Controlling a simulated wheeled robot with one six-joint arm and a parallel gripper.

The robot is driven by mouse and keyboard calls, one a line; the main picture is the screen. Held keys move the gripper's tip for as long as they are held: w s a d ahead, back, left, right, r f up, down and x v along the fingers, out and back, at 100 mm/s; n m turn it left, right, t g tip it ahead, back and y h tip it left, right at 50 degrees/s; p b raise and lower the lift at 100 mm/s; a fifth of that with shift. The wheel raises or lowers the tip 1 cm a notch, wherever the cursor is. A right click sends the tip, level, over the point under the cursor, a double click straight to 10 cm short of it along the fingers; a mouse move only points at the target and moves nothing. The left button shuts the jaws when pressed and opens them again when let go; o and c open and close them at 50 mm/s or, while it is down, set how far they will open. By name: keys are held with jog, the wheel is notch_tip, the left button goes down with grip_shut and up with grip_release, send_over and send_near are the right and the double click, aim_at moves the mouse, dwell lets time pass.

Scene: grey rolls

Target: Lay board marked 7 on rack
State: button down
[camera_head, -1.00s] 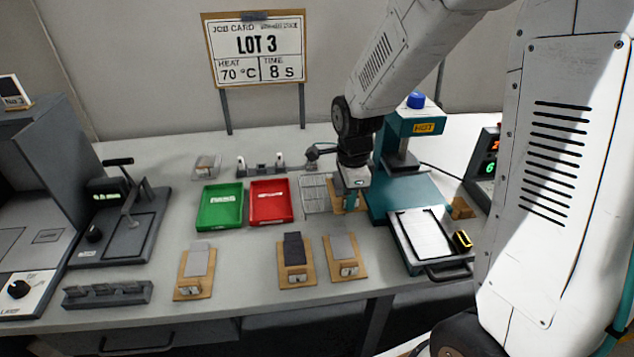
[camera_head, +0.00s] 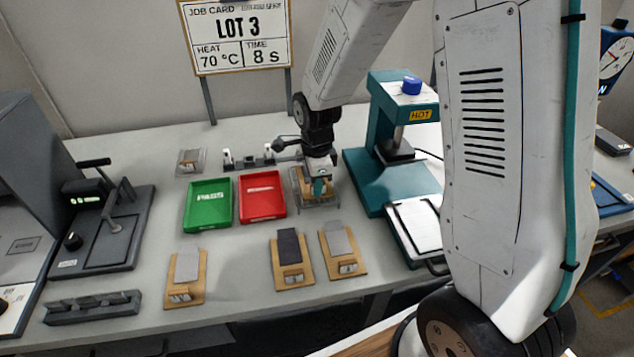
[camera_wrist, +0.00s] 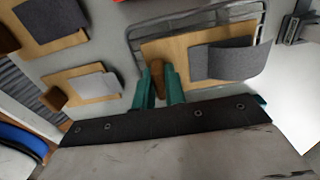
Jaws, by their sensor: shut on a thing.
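A wooden board (camera_head: 322,193) with a grey strip on it is in my gripper (camera_head: 319,187), over the wire rack (camera_head: 299,201). In the wrist view the teal fingers of my gripper (camera_wrist: 160,88) are shut on a brown block at the end of this board (camera_wrist: 160,47). The rack (camera_wrist: 264,14) shows past the board's far and right edges. I cannot tell whether the board touches the wires. No number can be read on it. Part of it is hidden by my gripper in the head view.
Three other boards lie at the front: left (camera_head: 174,290), middle with a dark strip (camera_head: 279,272), and right (camera_head: 357,262). A red tray (camera_head: 262,214) and a green tray (camera_head: 208,222) stand left of the rack. A teal press marked HOT (camera_head: 381,181) stands to its right.

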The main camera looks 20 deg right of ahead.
jog(key=shift+f, duration=0.1)
jog(key=c, duration=1.5)
grip_release()
jog(key=shift+o, duration=0.2)
notch_tip(320, 180, up, 11)
jog(key=s+d+r+n, duration=0.2)
jog(key=s+r+n, duration=0.75)
jog(key=s, duration=0.25)
jog(key=s+d+r+n+t, duration=0.1)
jog(key=s+r+n, duration=0.1)
jog(key=s+n, duration=0.8)
jog(key=s, duration=0.4)
jog(key=shift+r+n, duration=0.25)
jog(key=shift+n, duration=0.1)
